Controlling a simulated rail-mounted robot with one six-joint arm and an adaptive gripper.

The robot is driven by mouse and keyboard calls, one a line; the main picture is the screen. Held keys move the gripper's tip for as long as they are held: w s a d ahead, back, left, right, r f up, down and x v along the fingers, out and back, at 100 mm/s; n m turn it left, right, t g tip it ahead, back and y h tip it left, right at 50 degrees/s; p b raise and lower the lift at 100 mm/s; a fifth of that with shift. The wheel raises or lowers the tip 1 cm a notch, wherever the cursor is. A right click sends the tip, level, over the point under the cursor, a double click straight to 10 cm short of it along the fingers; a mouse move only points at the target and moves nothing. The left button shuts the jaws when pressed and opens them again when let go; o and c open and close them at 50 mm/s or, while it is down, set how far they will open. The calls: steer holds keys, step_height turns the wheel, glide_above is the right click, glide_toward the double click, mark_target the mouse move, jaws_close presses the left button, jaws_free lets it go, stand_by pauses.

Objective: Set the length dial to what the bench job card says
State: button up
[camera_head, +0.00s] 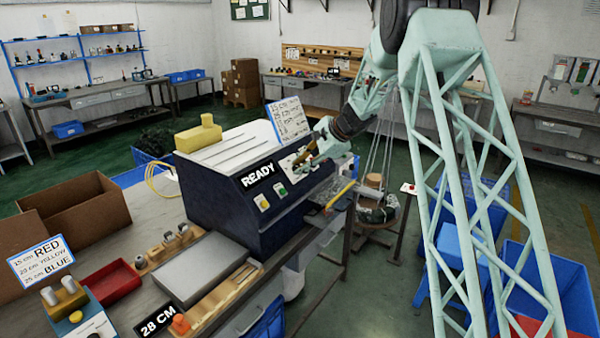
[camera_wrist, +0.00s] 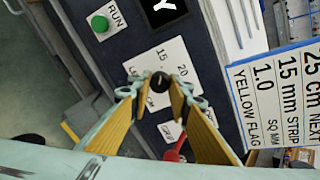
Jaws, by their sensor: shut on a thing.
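The length dial (camera_wrist: 160,80) is a black knob on a white plate (camera_wrist: 178,55) marked 15 and 20, on the dark front of the machine (camera_head: 228,195). My gripper (camera_wrist: 160,92) is shut on the dial, with a yellow-brown finger on either side of it. In the head view my gripper (camera_head: 306,156) reaches the machine's front and hides the dial. The dial's pointer cannot be made out. A card (camera_wrist: 282,95) beside the machine's front reads 25 cm, 15 mm strip, 1.0 sq mm, yellow flag, partly cut off; it stands on the machine in the head view (camera_head: 288,121).
The machine's display (camera_head: 258,175) reads READY. Green RUN button (camera_wrist: 99,23) and a red knob (camera_wrist: 172,155) are near the dial. A card (camera_head: 40,258) lists red, yellow, blue lengths. A 28 CM sign (camera_head: 158,318) is at the bench front, near a red tray (camera_head: 108,284).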

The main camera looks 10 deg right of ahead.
steer(key=shift+n+b, duration=0.7)
steer(key=shift+b, duration=0.15)
steer(key=o, duration=0.9)
steer(key=shift+r, duration=0.1)
steer(key=v, duration=1.2)
steer(key=shift+s, duration=0.15)
